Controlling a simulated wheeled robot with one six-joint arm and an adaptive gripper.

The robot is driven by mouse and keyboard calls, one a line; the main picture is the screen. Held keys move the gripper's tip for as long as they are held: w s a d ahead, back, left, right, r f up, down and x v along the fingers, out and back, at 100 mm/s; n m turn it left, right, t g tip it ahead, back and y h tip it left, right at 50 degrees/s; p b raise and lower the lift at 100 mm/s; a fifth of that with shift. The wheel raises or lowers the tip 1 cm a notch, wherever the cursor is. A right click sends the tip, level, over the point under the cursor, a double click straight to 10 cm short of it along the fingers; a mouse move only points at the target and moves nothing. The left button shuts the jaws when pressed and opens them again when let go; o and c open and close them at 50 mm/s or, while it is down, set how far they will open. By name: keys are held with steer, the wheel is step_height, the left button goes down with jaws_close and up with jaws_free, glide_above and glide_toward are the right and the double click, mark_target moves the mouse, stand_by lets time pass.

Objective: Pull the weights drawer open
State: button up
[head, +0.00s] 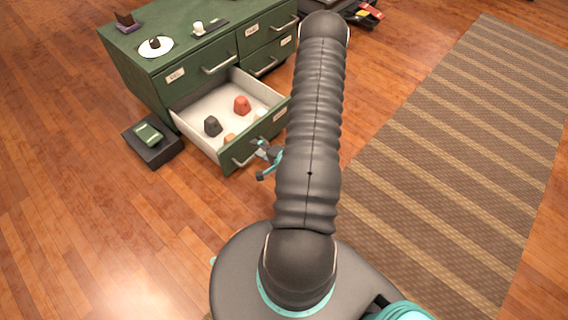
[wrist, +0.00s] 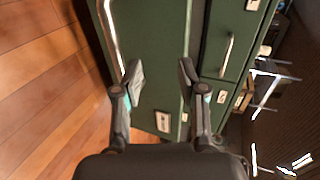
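A green cabinet (head: 150,75) stands at upper left with several labelled drawers. Its lower left drawer (head: 195,140) is pulled well out. Inside lie a dark weight-like block (head: 212,126), a reddish one (head: 242,105) and a partly hidden orange piece (head: 229,139). The label text is too small to read. My gripper (head: 267,153) is just in front of this drawer's face, by its bar handle (head: 243,160). In the wrist view my gripper (wrist: 162,82) is open with nothing between the fingertips. A bar handle (wrist: 113,35) shows by the left finger; whether they touch is unclear.
On the cabinet top are a white plate (head: 156,47) with a dark piece and a small white item (head: 198,27) on a dark strip. A dark box (head: 152,152) with a green item on top sits on the floor. A striped rug (head: 450,150) lies at right.

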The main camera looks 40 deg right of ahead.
steer(key=s+f+p+v, duration=0.1)
steer(key=f+v, duration=0.1)
steer(key=v, duration=0.9)
steer(key=shift+s+p, duration=0.3)
steer(key=shift+s, duration=0.05)
stand_by(0.8)
stand_by(0.8)
